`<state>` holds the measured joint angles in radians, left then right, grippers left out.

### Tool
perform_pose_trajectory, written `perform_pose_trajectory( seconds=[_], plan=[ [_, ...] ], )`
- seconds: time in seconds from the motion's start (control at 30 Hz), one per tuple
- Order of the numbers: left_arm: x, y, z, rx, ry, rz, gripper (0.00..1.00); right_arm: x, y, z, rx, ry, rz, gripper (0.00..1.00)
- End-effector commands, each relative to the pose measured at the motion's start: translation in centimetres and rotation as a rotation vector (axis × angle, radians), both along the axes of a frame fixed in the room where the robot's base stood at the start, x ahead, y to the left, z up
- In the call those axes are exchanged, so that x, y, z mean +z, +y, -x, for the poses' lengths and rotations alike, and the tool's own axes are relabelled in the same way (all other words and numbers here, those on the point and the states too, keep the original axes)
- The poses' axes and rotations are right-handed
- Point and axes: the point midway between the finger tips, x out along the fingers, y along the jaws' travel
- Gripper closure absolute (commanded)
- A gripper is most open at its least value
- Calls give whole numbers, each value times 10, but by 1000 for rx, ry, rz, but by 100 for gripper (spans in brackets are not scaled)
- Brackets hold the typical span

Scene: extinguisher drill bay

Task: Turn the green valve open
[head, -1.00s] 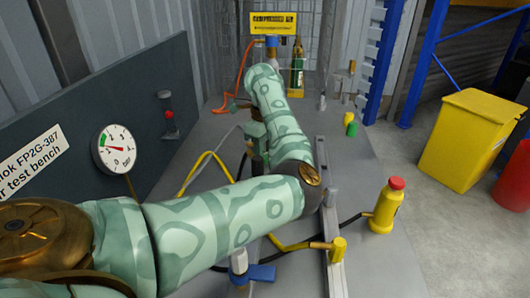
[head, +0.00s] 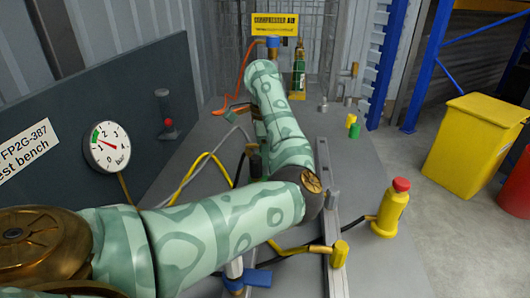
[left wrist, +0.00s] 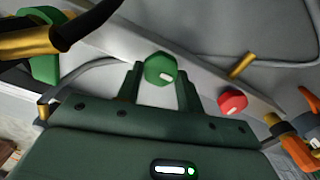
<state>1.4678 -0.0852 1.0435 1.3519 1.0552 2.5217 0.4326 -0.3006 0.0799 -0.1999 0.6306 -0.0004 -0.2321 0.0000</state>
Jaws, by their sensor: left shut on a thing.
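The green valve's knob (left wrist: 160,69), faceted and with a pale mark, shows in the left wrist view. My left gripper (left wrist: 160,76) has its two dark green fingers on either side of this knob and is shut on it. In the head view my left forearm covers most of the gripper and the knob. A red knob (left wrist: 232,102) sits just right of the fingers on the same grey rail. My right gripper is in neither view.
A gauge (head: 107,147) is on the dark panel at left. A blue-handled valve (head: 257,278) and a yellow knob (head: 340,253) are near the front. A yellow bottle with a red cap (head: 389,213) stands at right. Hoses cross the bench. A yellow bin (head: 470,148) stands beyond it.

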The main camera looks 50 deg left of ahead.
Motion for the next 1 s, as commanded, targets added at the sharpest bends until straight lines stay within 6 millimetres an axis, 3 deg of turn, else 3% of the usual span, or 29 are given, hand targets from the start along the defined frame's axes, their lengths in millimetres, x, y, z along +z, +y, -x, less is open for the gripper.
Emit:
perform_pose_trajectory(
  seconds=[0.57, 0.6, 0.67, 1.0],
  plan=[
    [2, 0, 0, 38, -3, -1, 86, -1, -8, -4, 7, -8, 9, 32],
    [2, 1, 0, 38, -3, -1, 60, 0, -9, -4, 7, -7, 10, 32],
    [2, 0, 0, 37, -3, -1, 44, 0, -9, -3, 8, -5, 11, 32],
    [4, 0, 0, 36, -2, 0, 41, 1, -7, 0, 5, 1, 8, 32]
  ],
)
